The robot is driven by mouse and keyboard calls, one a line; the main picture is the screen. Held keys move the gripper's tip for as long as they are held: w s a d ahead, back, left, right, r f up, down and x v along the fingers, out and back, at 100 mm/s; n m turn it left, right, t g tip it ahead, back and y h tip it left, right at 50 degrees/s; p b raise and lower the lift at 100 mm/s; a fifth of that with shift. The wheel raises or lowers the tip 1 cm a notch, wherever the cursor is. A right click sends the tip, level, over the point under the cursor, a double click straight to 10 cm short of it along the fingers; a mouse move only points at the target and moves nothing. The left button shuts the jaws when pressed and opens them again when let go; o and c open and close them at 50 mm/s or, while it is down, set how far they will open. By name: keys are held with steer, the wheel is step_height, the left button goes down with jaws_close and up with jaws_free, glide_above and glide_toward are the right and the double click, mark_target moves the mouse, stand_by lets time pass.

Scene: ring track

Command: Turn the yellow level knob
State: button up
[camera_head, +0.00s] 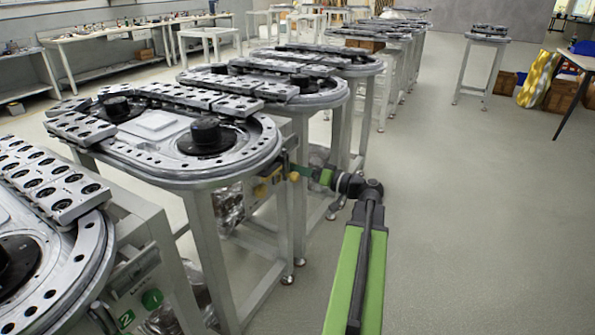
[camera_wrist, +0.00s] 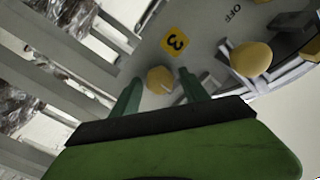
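In the wrist view a small faceted yellow knob (camera_wrist: 160,80) sits on a grey panel, beside a yellow label with a 3 (camera_wrist: 174,42). A larger, rounder yellow knob (camera_wrist: 250,58) is to its right, near the letters OFF. I cannot read which one is the level knob. My gripper (camera_wrist: 159,77) is open, with its two green fingers apart and the small knob showing between the tips. Contact cannot be told.
The ring-track table (camera_head: 165,176) carries black round hubs and metal carriers. Another track table (camera_head: 30,290) stands at the near left, and several more stand behind. The grey floor (camera_head: 480,220) to the right is clear.

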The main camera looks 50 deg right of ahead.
jaws_close()
steer(key=shift+a, duration=0.1)
steer(key=shift+m, duration=0.3)
steer(key=m, duration=2.3)
steer(key=shift+f, duration=0.1)
stand_by(0.4)
steer(key=shift+o, duration=1)
jaws_free()
